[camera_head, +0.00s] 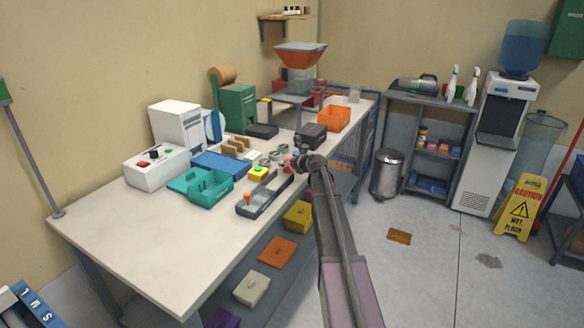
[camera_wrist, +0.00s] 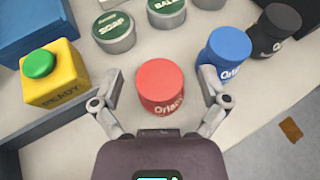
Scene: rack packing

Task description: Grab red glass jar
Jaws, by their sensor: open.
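In the wrist view a red jar (camera_wrist: 161,86) with white lettering stands on the table, between and slightly ahead of my gripper's fingers. My gripper (camera_wrist: 159,92) is open, with one finger on each side of the jar and gaps on both sides. In the head view my gripper (camera_head: 300,163) is over the table's right edge, and the red jar (camera_head: 287,164) is a small patch just left of it, largely hidden.
A blue jar (camera_wrist: 228,50) stands close to the right finger, with a black jar (camera_wrist: 273,31) beyond. Green-lidded tins (camera_wrist: 114,31) stand behind. The table's front left (camera_head: 145,245) is clear.

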